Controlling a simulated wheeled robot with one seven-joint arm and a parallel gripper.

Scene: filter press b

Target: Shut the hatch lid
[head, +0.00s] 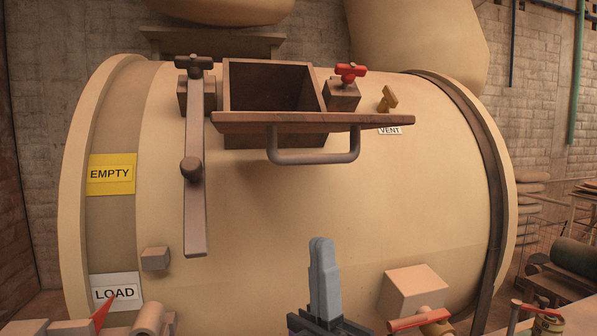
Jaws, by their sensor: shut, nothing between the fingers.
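The hatch is a brown square-framed opening (272,88) on top of the big cream drum, and I can see into its dark inside. The lid (330,121) is a brown panel seen nearly edge-on at the front of the opening, standing clear of it and reaching past it to the right. A grey bar handle (312,158) hangs under the lid's edge. My gripper (321,243) is below the handle, apart from it, with its grey fingers together, pointing up and empty.
A long brown bar (195,190) with a dark knob hangs left of the hatch. A red-handled valve (349,74) and a small yellow lever (388,99) stand to its right. A tan block (413,291) juts out at lower right. The drum front between handle and gripper is clear.

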